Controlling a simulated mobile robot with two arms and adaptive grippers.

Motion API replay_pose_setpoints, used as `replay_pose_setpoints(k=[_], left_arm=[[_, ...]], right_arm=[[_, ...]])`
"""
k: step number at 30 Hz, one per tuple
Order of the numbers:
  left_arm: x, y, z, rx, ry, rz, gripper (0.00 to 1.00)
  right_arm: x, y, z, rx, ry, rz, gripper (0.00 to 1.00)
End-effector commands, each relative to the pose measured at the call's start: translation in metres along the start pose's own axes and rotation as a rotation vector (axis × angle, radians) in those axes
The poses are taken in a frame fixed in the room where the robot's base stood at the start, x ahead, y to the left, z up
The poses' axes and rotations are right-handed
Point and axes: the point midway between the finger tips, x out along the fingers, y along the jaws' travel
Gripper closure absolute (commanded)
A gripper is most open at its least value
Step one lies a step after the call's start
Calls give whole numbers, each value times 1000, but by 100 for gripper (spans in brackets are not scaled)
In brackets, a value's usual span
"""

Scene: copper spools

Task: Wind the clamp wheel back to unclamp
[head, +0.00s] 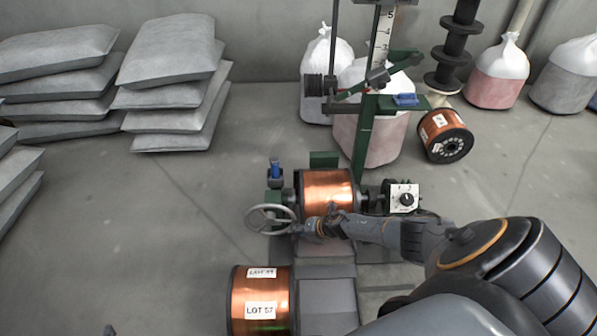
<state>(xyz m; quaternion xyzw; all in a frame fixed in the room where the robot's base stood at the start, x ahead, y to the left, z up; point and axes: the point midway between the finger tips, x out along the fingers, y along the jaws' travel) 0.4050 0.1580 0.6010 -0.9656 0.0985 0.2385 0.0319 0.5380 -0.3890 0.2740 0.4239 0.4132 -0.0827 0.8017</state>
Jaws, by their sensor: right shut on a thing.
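The clamp wheel (271,218) is a grey spoked handwheel at the left front of a green machine. A copper spool (326,186) sits in the machine just behind and right of the wheel. My right arm reaches in from the right across the front of the spool. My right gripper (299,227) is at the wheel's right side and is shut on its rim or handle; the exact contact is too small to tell. My left gripper is not in view.
A copper spool labelled LOT 57 (260,311) stands in front, and another spool (445,136) lies at the back right. A white dial box (404,197) is right of the clamped spool. Grey sacks (170,80) are stacked at the back left.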

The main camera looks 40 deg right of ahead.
Motion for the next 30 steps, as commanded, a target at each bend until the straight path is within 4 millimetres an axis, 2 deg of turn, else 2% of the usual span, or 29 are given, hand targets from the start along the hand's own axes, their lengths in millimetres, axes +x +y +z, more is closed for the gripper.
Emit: replay_pose_setpoints(k=[1, 18, 19, 22, 30], left_arm=[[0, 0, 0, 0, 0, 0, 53], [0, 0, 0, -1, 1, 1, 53], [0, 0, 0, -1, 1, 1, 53], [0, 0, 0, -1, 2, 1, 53], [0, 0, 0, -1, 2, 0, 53]], right_arm=[[4, 20, -2, 6, 6, 35, 100], [4, 20, -1, 6, 6, 34, 100], [4, 20, -1, 6, 5, 34, 72], [4, 20, -1, 5, 5, 34, 53], [4, 18, -2, 1, 6, 30, 53]])
